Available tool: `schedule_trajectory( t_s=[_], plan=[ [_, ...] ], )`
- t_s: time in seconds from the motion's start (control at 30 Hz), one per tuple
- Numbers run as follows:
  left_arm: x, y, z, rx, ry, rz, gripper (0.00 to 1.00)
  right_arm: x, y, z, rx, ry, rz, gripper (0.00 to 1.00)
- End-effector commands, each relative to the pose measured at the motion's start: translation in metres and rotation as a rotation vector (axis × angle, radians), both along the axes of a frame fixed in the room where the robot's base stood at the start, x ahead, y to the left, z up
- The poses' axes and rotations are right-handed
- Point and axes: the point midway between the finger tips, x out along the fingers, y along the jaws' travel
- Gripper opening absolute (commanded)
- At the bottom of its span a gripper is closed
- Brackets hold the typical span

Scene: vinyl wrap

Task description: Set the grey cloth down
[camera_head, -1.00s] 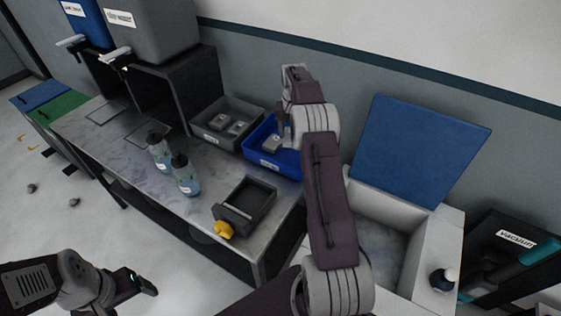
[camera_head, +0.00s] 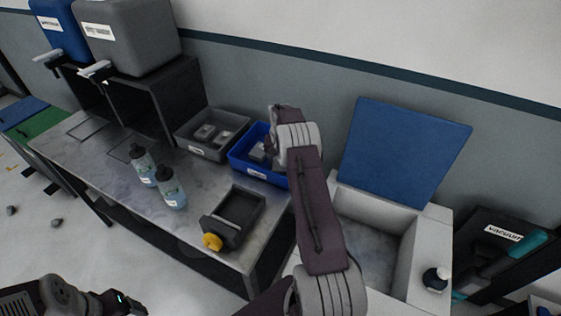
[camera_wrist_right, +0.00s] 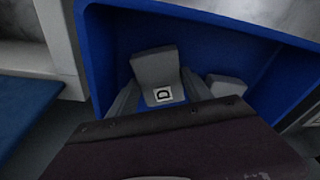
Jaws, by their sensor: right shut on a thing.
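A grey folded cloth (camera_wrist_right: 158,68) with a white "D" label shows in the right wrist view, between the fingers of my right gripper (camera_wrist_right: 160,93). The gripper is shut on it, inside or just above the blue bin (camera_wrist_right: 97,48). A second grey piece (camera_wrist_right: 226,86) lies in the bin beside it. In the head view, the blue bin (camera_head: 240,163) holds a visible grey cloth (camera_head: 258,152); my right wrist hides the gripper and part of the bin. My left gripper (camera_head: 130,303) is at the bottom left edge, away from the bench, and its fingers are unclear.
A grey bin (camera_head: 190,146) with grey pieces stands left of the blue bin. Two spray bottles (camera_head: 170,190) and a dark tray (camera_head: 240,212) with a yellow knob are on the bench. A white sink (camera_head: 410,250) with a raised blue lid (camera_head: 405,150) is at right.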

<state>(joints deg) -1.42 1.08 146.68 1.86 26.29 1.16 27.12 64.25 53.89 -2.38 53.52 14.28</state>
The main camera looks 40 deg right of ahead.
Motion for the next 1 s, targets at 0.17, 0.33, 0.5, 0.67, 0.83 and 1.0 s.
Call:
schedule_trajectory(
  t_s=[0.17, 0.33, 0.5, 0.67, 0.83, 1.0],
  plan=[
    [0.000, 0.000, 0.000, 0.000, 0.000, 0.000, 0.79, 0.000, 0.000, 0.000, -0.001, -0.001, 0.000, 0.13],
    [0.000, 0.000, -0.001, 0.000, 0.000, 0.000, 0.79, 0.000, 0.000, -0.002, 0.000, 0.000, 0.000, 0.78],
    [0.000, 0.000, -0.001, 0.000, 0.000, 0.000, 0.79, 0.000, 0.000, -0.002, 0.000, 0.000, 0.000, 0.80],
    [0.000, 0.000, 0.000, 0.000, 0.000, 0.000, 0.79, 0.000, 0.000, 0.000, -0.001, -0.001, 0.000, 0.80],
    [0.000, 0.000, 0.000, 0.000, 0.000, 0.000, 0.79, -0.002, 0.002, 0.028, -0.002, -0.004, 0.000, 0.80],
    [0.000, 0.000, 0.001, 0.000, 0.000, 0.000, 0.79, -0.007, 0.006, 0.074, -0.003, -0.004, 0.001, 0.80]
  ],
)
